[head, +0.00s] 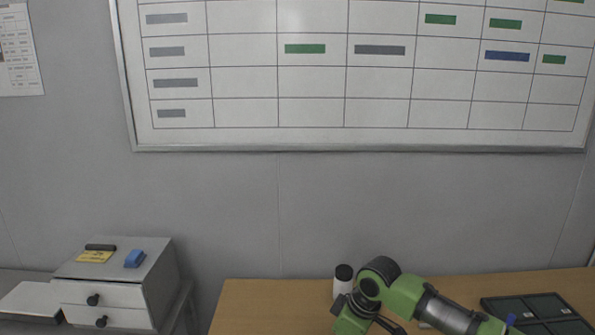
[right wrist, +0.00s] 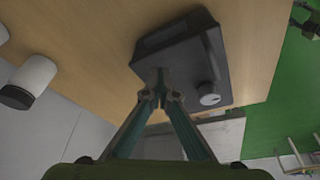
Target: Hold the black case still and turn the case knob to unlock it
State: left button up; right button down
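The black case (right wrist: 188,50) is at the upper middle of the right wrist view, on the wood-coloured table. A pale round knob (right wrist: 209,98) is on its near right face. My right gripper (right wrist: 162,90) reaches to the case's near edge, left of the knob. Its teal fingers come close together at the tips, overlapping the edge. I cannot tell whether they grip it. In the head view, a green and grey arm (head: 405,296), seemingly my right one, reaches over the table; its fingertips are not visible. The case does not show there. My left gripper is not in view.
A white bottle with a black cap (head: 342,284) stands beside the arm; a similar one (right wrist: 35,75) is left of the case. A dark compartmented tray (head: 540,308) lies at the table's right. A small drawer cabinet (head: 110,290) stands left, past a gap. A whiteboard (head: 380,112) hangs behind.

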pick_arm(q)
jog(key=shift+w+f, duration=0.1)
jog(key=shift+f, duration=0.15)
pick_arm(e)
jog(key=shift+f, duration=1.15)
jog(key=shift+s+f, duration=0.1)
